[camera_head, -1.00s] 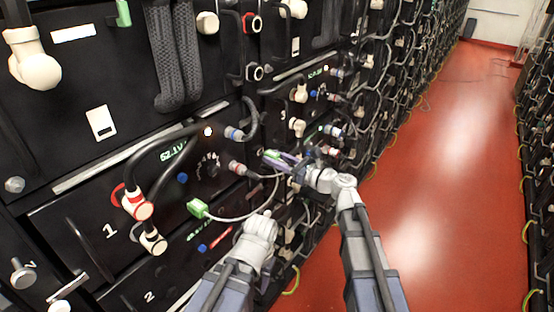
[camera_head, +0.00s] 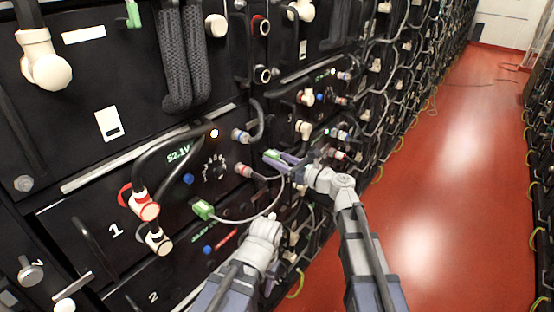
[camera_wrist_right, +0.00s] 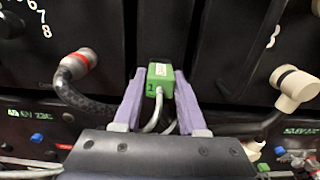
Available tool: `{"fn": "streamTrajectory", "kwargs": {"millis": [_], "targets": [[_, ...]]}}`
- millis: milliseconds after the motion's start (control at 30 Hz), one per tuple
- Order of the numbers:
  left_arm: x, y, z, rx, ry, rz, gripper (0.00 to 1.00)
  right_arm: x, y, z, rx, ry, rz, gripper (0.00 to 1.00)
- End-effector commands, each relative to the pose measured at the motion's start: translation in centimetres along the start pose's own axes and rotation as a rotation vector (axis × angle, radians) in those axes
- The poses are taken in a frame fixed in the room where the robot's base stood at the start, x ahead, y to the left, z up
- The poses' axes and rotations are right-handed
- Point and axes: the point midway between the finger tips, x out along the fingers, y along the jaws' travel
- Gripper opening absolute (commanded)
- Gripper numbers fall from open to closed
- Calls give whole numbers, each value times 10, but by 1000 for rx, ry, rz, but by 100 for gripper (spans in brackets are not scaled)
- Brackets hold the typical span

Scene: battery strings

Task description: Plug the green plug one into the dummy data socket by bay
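A green plug (camera_head: 272,154) marked 1 is held between the purple fingers of my right gripper (camera_head: 283,158), in front of the black bay fronts. In the right wrist view the green plug (camera_wrist_right: 159,75) sits between both fingertips (camera_wrist_right: 158,88), its grey cable running back toward the gripper. A dark bay front lies beyond the plug; I see a gap between fronts. A second green plug (camera_head: 203,210) sits on the front of module 1, with a grey cable curving right toward my right gripper. I cannot make out the dummy data socket. My left wrist shows low in the middle; its fingers are hidden.
Red-ringed and white cable connectors (camera_head: 145,206) stick out of module 1 (camera_head: 60,215). In the wrist view a red-banded connector (camera_wrist_right: 76,65) is left and a cream elbow connector (camera_wrist_right: 294,86) right.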

Motion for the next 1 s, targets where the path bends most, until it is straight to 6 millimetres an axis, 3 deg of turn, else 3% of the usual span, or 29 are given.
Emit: {"fn": "streamTrajectory", "kwargs": {"millis": [267, 567, 1000], "targets": [[0, 0, 0, 0, 0, 0, 50, 0, 0, 0, 0, 0, 0, 72], [0, 0, 0, 0, 0, 0, 50, -6, 0, 0, 0, 0, -1, 72], [0, 0, 0, 0, 0, 0, 50, -69, 1, 0, 0, 0, -2, 72]]}}
